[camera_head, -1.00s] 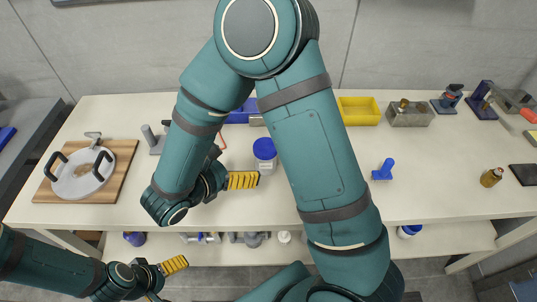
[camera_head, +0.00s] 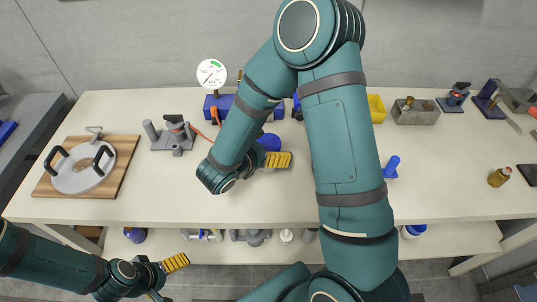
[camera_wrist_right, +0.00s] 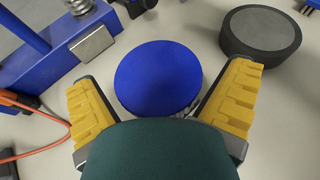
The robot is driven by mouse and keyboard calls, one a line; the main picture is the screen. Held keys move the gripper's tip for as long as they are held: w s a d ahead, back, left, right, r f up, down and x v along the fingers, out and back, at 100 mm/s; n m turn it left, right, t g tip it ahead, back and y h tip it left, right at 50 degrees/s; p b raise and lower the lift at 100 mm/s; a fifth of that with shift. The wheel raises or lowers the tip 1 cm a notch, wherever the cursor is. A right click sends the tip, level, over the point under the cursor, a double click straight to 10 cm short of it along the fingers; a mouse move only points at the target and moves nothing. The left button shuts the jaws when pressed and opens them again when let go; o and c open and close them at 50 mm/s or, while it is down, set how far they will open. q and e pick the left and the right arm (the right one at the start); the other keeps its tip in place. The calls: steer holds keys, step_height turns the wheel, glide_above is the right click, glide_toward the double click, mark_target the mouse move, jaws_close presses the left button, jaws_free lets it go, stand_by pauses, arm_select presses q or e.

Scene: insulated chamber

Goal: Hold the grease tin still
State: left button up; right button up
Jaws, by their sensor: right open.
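The grease tin, as I take it, is a pale jar with a round blue lid (camera_head: 268,142), standing on the bench and partly hidden by my right gripper (camera_head: 277,160). In the right wrist view its blue lid (camera_wrist_right: 157,78) lies between the two yellow fingers of my right gripper (camera_wrist_right: 161,85). Those fingers are open, one on each side; the left one has a visible gap, and the right one is very close to the lid, contact unclear. My left gripper (camera_head: 174,263) is low at the left, in front of the bench, away from the tin; its opening is unclear.
A blue device with a pressure gauge (camera_head: 212,73) stands behind the tin, with a red cable (camera_wrist_right: 35,155) beside it. A dark round puck (camera_wrist_right: 260,35) sits close to the right finger. A blue knobbed part (camera_head: 391,167) and a cutting board (camera_head: 125,175) are farther off.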

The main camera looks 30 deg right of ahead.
steer(key=c, duration=1.4)
steer(key=shift+o, duration=0.2)
steer(key=shift+r, duration=0.1)
step_height(320, 180, up, 10)
steer(key=p, duration=0.2)
steer(key=shift+p, duration=0.35)
steer(key=o, duration=0.7)
steer(key=c, duration=0.7)
